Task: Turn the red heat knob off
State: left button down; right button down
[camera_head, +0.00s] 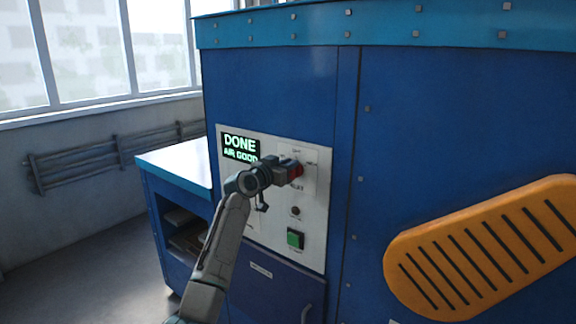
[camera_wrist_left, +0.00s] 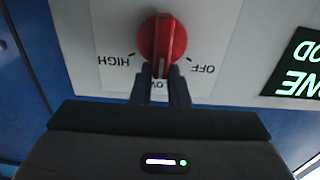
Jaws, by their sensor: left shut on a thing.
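The red heat knob (camera_head: 297,171) sits on the pale control panel (camera_head: 313,223) of the blue machine. My left gripper (camera_head: 287,170) is at the knob and partly covers it. In the left wrist view the red knob (camera_wrist_left: 162,38) shows close up, with my left gripper's fingers (camera_wrist_left: 161,82) shut on its near edge. That view is upside down: HIGH is left of the knob and OFF right. The knob's pale pointer mark faces a label between the fingers, partly hidden. My right gripper is not in view.
A lit display (camera_head: 240,147) reads DONE, AIR GOOD. A green button (camera_head: 295,239) and a small dark round part (camera_head: 295,212) are below the knob. An orange slotted part (camera_head: 490,250) stands at the right. A blue-sided bench (camera_head: 172,160) stands left of the machine.

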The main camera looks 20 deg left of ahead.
pick_arm(q)
jog(key=shift+w+a+f+n+p, duration=0.15)
jog(key=shift+a+f+n, duration=0.2)
jog(key=shift+n, duration=1.65)
jog(key=shift+w+a+f+n+p, duration=0.1)
jog(key=shift+a+n, duration=0.3)
jog(key=shift+n, duration=1.6)
jog(key=shift+w+a+f+n+p, duration=0.15)
jog(key=shift+a+f+n, duration=0.2)
jog(key=shift+n, duration=1.65)
jog(key=c, duration=1.4)
grip_release()
